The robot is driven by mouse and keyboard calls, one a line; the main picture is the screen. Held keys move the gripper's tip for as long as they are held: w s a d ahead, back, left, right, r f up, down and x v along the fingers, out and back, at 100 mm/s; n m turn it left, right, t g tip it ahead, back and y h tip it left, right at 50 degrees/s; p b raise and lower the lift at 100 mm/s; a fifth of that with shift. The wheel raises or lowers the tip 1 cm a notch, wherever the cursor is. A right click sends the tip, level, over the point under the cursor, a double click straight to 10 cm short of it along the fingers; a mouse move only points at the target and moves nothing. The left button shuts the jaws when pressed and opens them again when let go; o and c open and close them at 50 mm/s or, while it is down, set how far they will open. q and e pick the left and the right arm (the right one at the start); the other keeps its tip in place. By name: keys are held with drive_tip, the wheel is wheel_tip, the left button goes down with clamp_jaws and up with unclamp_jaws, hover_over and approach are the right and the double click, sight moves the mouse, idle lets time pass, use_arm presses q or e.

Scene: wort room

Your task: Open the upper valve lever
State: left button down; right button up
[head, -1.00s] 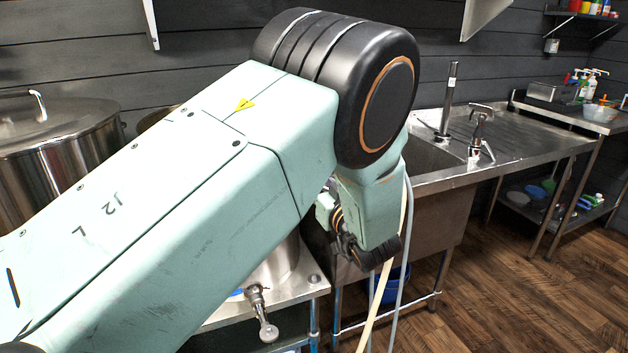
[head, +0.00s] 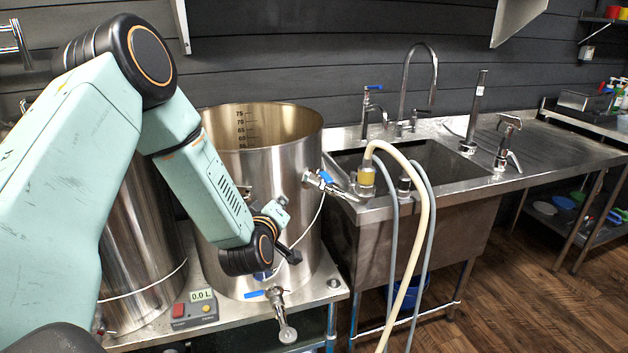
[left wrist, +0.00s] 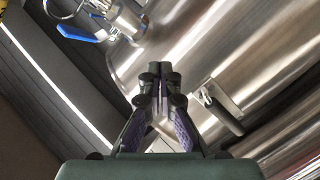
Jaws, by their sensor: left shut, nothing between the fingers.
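A steel kettle (head: 285,170) stands on the bench. The upper valve (head: 318,180) sits on its right side, with a small blue lever (head: 326,177). In the left wrist view a blue lever (left wrist: 78,34) on a steel valve (left wrist: 122,16) shows at the upper left. My left gripper (head: 291,255) is in front of the kettle, below and left of the upper valve, apart from its lever; its fingers are small and partly hidden. In the left wrist view the left gripper (left wrist: 159,70) has its fingertips together, holding nothing. My right gripper is not in view.
A lower valve (head: 280,310) with a blue lever (head: 255,293) sticks out at the kettle's foot. A counter box (head: 195,310) stands on the bench. Hoses (head: 428,230) hang before the sink (head: 425,165) on the right. A side handle (left wrist: 216,106) is on the kettle.

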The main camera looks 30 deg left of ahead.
use_arm(q)
drive_tip(key=s+n+t+h, duration=0.1)
drive_tip(key=s+n+h, duration=0.1)
drive_tip(key=s, duration=0.1)
drive_tip(key=n+t+h+b, duration=0.2)
drive_tip(key=n+h, duration=0.1)
approach(321, 177)
drive_tip(key=w+a, duration=0.1)
drive_tip(key=w, duration=0.3)
drive_tip(key=shift+w+d, duration=0.55)
drive_tip(key=shift+w, duration=0.15)
drive_tip(key=shift+f+n+y, duration=0.1)
drive_tip(key=shift+n+y, duration=0.2)
